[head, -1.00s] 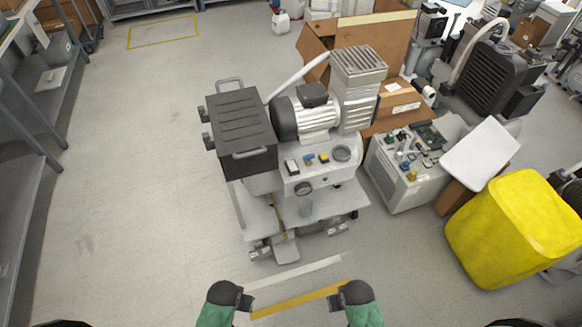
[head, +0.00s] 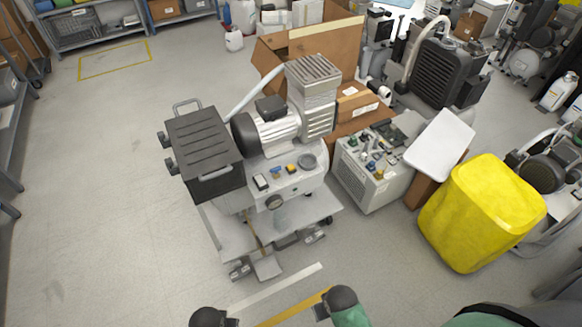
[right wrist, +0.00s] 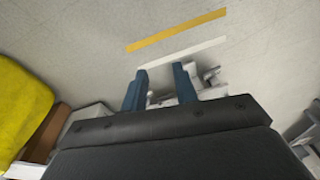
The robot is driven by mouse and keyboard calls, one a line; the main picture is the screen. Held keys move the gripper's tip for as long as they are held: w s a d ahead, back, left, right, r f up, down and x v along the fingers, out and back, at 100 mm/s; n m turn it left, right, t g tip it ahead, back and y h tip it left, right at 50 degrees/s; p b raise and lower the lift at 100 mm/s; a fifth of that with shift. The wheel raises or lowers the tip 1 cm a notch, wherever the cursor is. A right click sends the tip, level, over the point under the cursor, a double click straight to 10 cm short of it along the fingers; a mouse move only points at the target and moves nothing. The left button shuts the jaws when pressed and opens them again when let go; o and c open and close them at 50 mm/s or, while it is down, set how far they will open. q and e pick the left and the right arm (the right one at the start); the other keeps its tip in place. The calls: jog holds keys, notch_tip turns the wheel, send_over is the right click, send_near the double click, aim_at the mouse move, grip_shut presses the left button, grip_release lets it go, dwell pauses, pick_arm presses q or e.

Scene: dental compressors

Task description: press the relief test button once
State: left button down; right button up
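A dental compressor (head: 272,135) on a wheeled cart stands in the middle of the head view. Its pale front panel (head: 290,180) carries a black-and-white switch (head: 261,182), a small blue part (head: 275,173), a small yellow-orange part (head: 291,168) and a dark round part (head: 307,162). A gauge (head: 274,202) sits below. No label is readable, so I cannot tell which is the relief test button. My right gripper (head: 322,311) is in front of the cart, apart from it; the right wrist view shows its two blue fingers (right wrist: 160,72) apart and empty. My left gripper (head: 234,322) is partly cut off by the bottom edge.
Shelving (head: 95,28) lines the back left. The floor (head: 100,200) at left is clear.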

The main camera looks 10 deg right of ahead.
grip_shut()
dwell(0.8)
jog(key=shift+w, duration=0.1)
dwell(0.6)
